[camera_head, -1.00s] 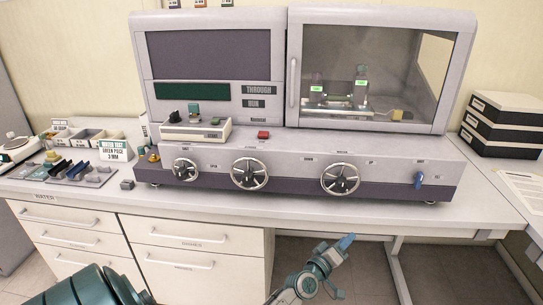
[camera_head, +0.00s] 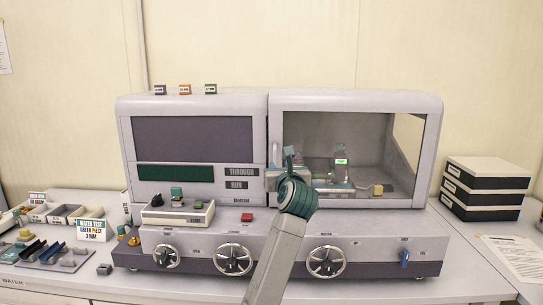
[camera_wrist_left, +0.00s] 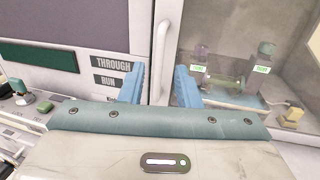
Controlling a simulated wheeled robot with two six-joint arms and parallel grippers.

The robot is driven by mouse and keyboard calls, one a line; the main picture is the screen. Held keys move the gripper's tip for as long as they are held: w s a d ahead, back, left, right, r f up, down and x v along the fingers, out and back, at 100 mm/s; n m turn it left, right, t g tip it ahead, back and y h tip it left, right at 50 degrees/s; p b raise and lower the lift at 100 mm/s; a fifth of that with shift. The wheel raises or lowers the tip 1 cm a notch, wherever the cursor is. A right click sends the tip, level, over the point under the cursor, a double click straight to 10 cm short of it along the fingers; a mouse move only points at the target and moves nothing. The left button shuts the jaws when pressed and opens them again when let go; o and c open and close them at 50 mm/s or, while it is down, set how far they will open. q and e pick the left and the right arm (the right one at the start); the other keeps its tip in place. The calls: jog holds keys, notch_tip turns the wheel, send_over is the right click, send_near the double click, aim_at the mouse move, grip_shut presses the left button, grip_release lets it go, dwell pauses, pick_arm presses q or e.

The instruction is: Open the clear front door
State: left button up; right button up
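The clear front door (camera_head: 350,150) is the transparent panel on the right half of the grey machine, and it looks shut. Its vertical handle (camera_wrist_left: 160,55) is a pale bar at the door's left edge; in the head view my left gripper (camera_head: 288,155) partly covers it. In the left wrist view my left gripper's blue fingers (camera_wrist_left: 159,86) are apart, with the handle's lower part between them in the picture. I cannot tell whether they touch it. My right gripper is not in view.
Behind the door are a small test device (camera_head: 340,165) and a yellow block (camera_head: 377,189). Several knobs, including a wheel (camera_head: 326,261), line the front. A small console (camera_head: 178,212) sits left of the door. Black boxes (camera_head: 487,187) stand at the right.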

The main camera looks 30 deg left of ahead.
aim_at(275, 157)
pick_arm(q)
jog(key=p+x, duration=0.4)
jog(key=x, duration=0.5)
jog(key=shift+w+a+r, duration=0.1)
jog(key=shift+w+a, duration=0.45)
jog(key=shift+w, duration=0.1)
jog(key=shift+c, duration=0.2)
grip_shut()
